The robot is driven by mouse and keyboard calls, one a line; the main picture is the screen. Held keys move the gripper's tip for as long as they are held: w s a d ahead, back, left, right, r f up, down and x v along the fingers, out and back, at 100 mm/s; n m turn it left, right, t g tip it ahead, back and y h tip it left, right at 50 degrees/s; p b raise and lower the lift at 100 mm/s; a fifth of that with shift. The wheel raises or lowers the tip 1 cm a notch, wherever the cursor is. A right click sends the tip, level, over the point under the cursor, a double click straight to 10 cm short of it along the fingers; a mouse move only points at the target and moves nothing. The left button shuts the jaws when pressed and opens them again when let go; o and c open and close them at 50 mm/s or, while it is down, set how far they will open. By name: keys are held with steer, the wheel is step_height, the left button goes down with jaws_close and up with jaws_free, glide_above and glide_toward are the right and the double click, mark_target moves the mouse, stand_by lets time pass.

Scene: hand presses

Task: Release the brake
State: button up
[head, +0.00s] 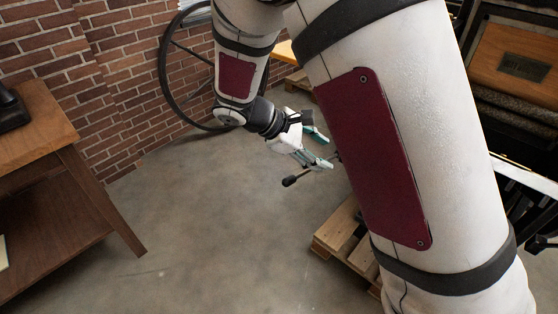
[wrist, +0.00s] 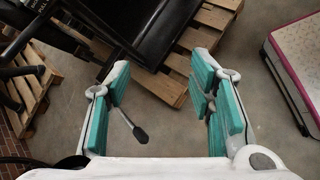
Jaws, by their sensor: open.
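A thin lever with a black knob, which looks like the brake lever (head: 290,181), sticks out to the left below my gripper in the head view. In the wrist view the lever's knob (wrist: 140,135) shows between my fingers, close to the left one. My gripper (head: 325,152) is open with teal finger pads, and its fingers (wrist: 161,68) are spread wide in the wrist view. Nothing is held between them. Whether the left finger touches the lever I cannot tell. The lever's base is hidden, behind my arm in the head view and by the left finger in the wrist view.
A black machine body (wrist: 155,25) stands on a wooden pallet (wrist: 213,22) ahead of the fingers. A pink-edged box (wrist: 300,65) lies to the right. In the head view, a wooden table (head: 65,185) stands left, a large black wheel (head: 166,75) behind; the floor between is clear.

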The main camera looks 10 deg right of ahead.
steer(key=w+a+f+n+t+h+b, duration=0.2)
steer(key=w+f+n+b, duration=0.15)
steer(key=f, duration=0.45)
steer(key=w+a+f+n+t+h+b, duration=0.2)
steer(key=w+a+f+n+b, duration=0.15)
steer(key=f, duration=0.45)
steer(key=n+t+b, duration=0.5)
steer(key=n+t, duration=0.2)
steer(key=n, duration=0.1)
glide_toward(289, 181)
steer(key=b+x, duration=0.1)
steer(key=x, duration=0.3)
steer(key=f+b+x, duration=0.1)
steer(key=x, duration=0.2)
steer(key=w+f+b+x, duration=0.1)
steer(key=b+x, duration=0.1)
steer(key=x, duration=0.2)
steer(key=shift+w+a, duration=0.1)
steer(key=shift+w, duration=0.05)
jaws_close()
